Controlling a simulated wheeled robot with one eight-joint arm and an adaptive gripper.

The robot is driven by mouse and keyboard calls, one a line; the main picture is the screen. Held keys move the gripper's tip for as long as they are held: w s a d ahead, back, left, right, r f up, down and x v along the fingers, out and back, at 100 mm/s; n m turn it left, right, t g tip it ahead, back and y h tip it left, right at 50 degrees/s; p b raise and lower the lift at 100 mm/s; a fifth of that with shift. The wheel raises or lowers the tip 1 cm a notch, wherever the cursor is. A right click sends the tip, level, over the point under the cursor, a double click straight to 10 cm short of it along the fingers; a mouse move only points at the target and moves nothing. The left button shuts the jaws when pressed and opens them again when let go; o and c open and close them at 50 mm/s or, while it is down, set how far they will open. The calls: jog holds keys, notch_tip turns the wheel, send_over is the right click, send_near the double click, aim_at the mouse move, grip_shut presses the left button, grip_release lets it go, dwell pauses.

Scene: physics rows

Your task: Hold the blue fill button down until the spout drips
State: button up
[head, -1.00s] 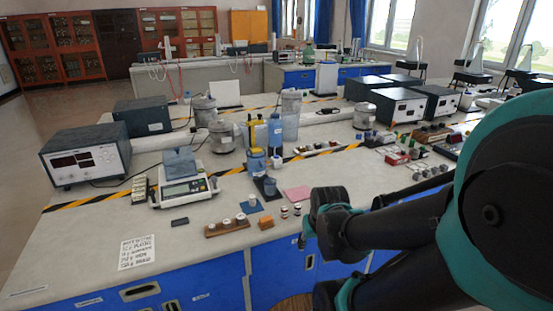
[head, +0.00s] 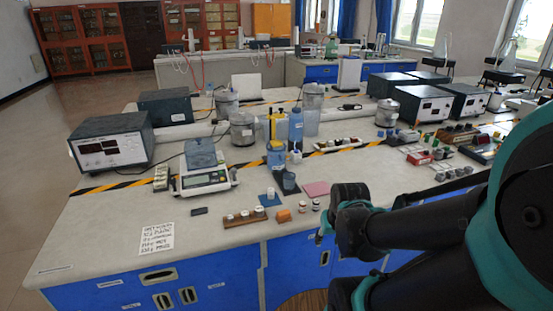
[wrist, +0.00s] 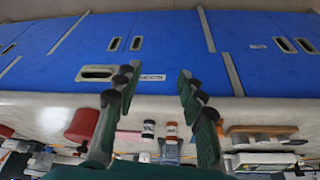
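In the head view a blue bottle-like dispenser (head: 276,156) with a yellow upright part (head: 274,124) stands mid-bench, right of the scale. I cannot make out a blue fill button or a spout for certain, nor any drip. In the wrist view my gripper (wrist: 157,82) is open and empty, its two dark fingers apart in front of the blue cabinet front. In the head view my arm is at the right front, apart from the dispenser, and the fingers cannot be made out.
The bench front left is mostly clear.

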grip_shut()
dwell(0.3)
dwell(1.2)
